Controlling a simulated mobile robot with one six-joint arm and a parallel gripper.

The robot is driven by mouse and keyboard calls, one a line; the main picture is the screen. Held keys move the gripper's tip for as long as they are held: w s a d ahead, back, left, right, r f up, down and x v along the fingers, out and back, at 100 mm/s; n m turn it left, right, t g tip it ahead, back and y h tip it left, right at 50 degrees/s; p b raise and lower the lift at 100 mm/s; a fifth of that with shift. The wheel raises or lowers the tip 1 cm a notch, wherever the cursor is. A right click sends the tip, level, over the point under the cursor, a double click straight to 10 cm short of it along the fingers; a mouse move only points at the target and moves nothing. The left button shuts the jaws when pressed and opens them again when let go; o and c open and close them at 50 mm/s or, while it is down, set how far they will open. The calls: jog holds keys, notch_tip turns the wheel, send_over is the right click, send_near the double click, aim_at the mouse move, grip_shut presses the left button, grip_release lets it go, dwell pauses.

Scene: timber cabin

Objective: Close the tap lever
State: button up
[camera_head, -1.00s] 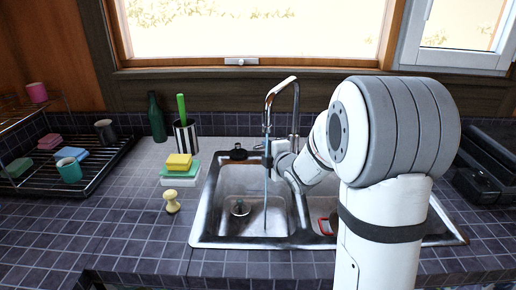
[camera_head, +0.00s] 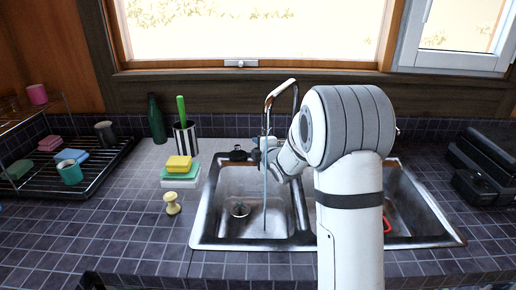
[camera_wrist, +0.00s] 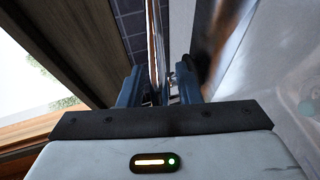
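The chrome tap (camera_head: 284,90) arches over the left basin of the sink, and a thin bluish stream of water (camera_head: 265,195) runs from its spout into that basin. My gripper (camera_head: 262,155) is low at the tap, behind the water stream, partly hidden by my arm. In the wrist view my gripper (camera_wrist: 160,90) has its two blue-grey fingers apart, with the tap's shiny pipe (camera_wrist: 156,45) showing between and beyond them. A small metal part between the fingers may be the lever; I cannot tell whether a finger touches it.
The steel double sink (camera_head: 225,243) has a red-handled item (camera_head: 388,226) in the right basin. Left of it stand sponges (camera_head: 180,170), a striped holder (camera_head: 186,138), a green bottle (camera_head: 156,118) and a knobbed tool (camera_head: 172,203). A dark dish rack (camera_head: 95,185) is further left.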

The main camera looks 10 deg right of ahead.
grip_shut()
jog(key=shift+f+b, duration=0.2)
jog(key=shift+b, duration=0.25)
jog(key=f+b, duration=0.1)
jog(key=b, duration=0.3)
jog(key=shift+n+t, duration=0.3)
jog(key=shift+r, duration=0.25)
jog(key=shift+o, duration=0.6)
grip_release()
jog(key=shift+a, duration=0.1)
jog(key=shift+s, duration=0.1)
